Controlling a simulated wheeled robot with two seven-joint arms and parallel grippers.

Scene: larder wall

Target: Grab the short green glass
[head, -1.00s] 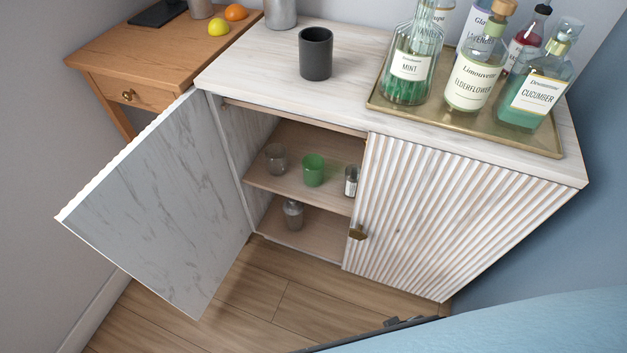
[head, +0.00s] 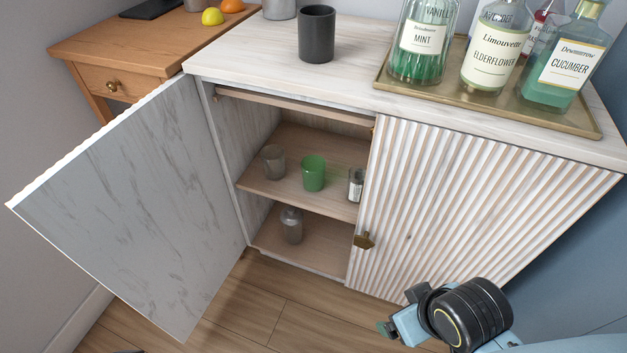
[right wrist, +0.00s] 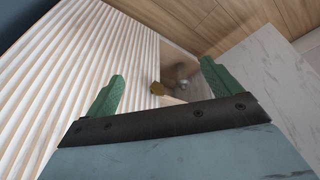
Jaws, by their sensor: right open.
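The short green glass (head: 313,174) stands upright on the upper shelf inside the open left half of the cabinet, between a clear grey glass (head: 274,161) and a small labelled bottle (head: 355,184). My right gripper (head: 386,328) is low in front of the shut right door in the head view, apart from the green glass. In the right wrist view its two green fingers (right wrist: 160,88) are spread with nothing between them held. The green glass cannot be made out in the right wrist view. My left gripper is not in view.
The marble-faced left door (head: 135,205) stands wide open. A metal shaker (head: 291,225) is on the lower shelf. A dark cup (head: 317,34) and a bottle tray (head: 440,94) are on top.

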